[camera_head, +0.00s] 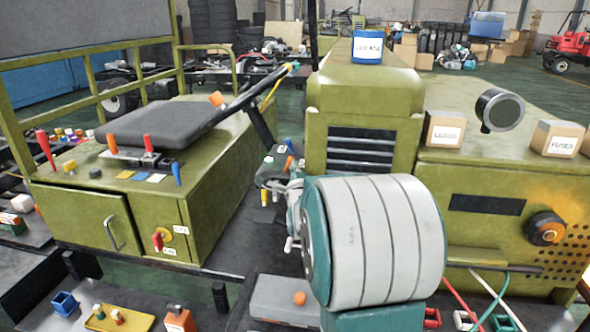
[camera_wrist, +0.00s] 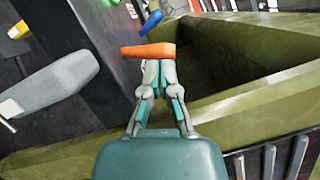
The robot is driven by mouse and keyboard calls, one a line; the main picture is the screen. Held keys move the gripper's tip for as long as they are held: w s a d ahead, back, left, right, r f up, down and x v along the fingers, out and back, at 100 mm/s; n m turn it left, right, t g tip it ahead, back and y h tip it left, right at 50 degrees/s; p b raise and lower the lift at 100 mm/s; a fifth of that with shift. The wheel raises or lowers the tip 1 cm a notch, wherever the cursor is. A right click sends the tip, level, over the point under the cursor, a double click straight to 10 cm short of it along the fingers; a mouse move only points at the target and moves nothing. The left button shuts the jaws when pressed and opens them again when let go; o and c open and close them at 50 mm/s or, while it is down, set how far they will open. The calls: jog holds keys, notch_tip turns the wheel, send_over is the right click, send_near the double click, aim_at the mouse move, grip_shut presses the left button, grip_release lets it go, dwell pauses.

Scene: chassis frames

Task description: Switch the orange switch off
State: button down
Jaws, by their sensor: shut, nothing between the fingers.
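An orange handle (camera_wrist: 148,51) lies right at my fingertips in the wrist view. My gripper (camera_wrist: 158,72) is shut with nothing between its fingers, and its tips meet or overlap the handle's near edge. I cannot tell whether they touch it. In the head view an orange lever (camera_head: 288,164) stands beside the engine hood, just past my arm. It looks like the same handle. My large grey and teal arm link hides most of my gripper there. A round orange dome (camera_head: 546,228) on the right panel glows onto the metal around it.
A blue handle (camera_wrist: 151,21) is close beyond the orange one. A grey pedal-like plate (camera_wrist: 50,92) lies at left. Green chassis walls (camera_wrist: 250,105) bound the right side.

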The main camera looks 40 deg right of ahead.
jog(key=shift+a+r+n, duration=0.1)
jog(key=shift+r+n, duration=0.05)
jog(key=shift+n, duration=0.35)
jog(key=shift+w+a+r+n+y, duration=0.1)
jog(key=shift+w+r+n+y, duration=0.1)
jog(key=shift+n, duration=0.3)
jog(key=shift+w+a+r+n+y, duration=0.1)
jog(key=shift+n+y, duration=0.1)
jog(key=shift+n, duration=0.3)
jog(key=shift+w+a+r+n+g, duration=0.1)
jog(key=shift+w+a+n+g, duration=0.2)
jog(key=shift+n, duration=0.45)
jog(key=shift+w+a+r+n+g, duration=0.15)
jog(key=shift+n+g, duration=0.25)
jog(key=shift+n, duration=0.35)
jog(key=shift+d+f, duration=0.1)
